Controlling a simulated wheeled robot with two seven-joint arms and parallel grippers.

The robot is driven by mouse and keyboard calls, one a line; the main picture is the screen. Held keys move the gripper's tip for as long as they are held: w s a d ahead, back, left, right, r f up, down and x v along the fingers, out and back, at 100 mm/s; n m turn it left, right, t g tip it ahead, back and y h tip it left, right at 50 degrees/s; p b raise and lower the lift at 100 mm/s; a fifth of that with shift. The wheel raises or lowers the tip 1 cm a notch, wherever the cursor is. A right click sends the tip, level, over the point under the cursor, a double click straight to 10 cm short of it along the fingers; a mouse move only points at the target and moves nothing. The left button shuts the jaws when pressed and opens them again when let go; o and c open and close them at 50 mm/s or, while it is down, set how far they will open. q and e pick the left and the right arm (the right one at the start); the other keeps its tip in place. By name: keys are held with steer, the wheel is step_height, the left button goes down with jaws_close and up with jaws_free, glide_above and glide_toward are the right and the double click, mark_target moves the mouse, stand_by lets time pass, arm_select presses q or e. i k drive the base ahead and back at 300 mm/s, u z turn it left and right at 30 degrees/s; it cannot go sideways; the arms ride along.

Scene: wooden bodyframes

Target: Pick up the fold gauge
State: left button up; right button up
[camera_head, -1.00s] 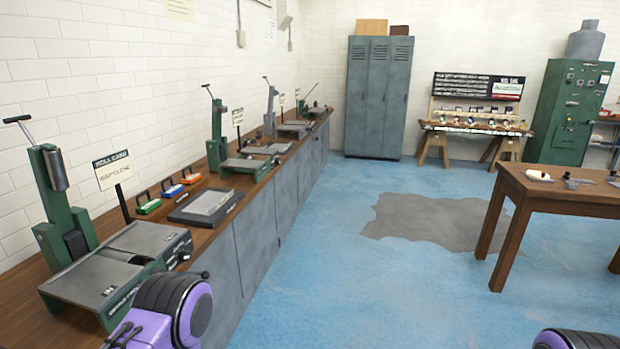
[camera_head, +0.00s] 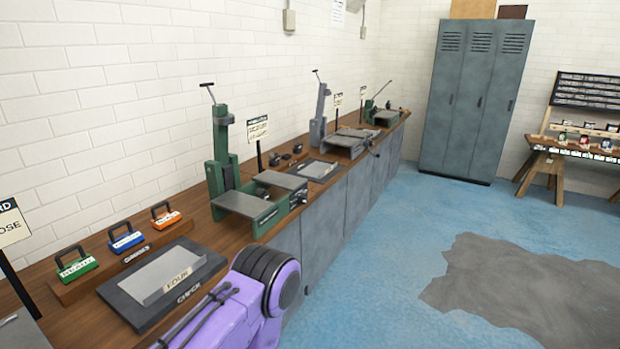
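Three gauges with black handles stand in a row on a wooden block labelled GAUGES (camera_head: 98,284) on the bench at the left: a green gauge (camera_head: 77,268), a blue gauge (camera_head: 127,242) and an orange gauge (camera_head: 167,219). Their labels are too small to read surely, so I cannot tell which is the fold gauge. My purple left arm shows at the bottom centre, beside the bench's front edge. Neither gripper shows in the view.
A dark tray marked CHECK (camera_head: 206,283) with a grey metal piece (camera_head: 168,273) lies in front of the gauges. A green bench machine (camera_head: 250,206) stands beyond. A sign (camera_head: 12,224) rises at the left edge. The blue floor (camera_head: 375,290) right of the bench is open.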

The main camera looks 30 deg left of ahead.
mark_target(125, 242)
steer(key=i, duration=2.1)
steer(key=u, duration=3.75)
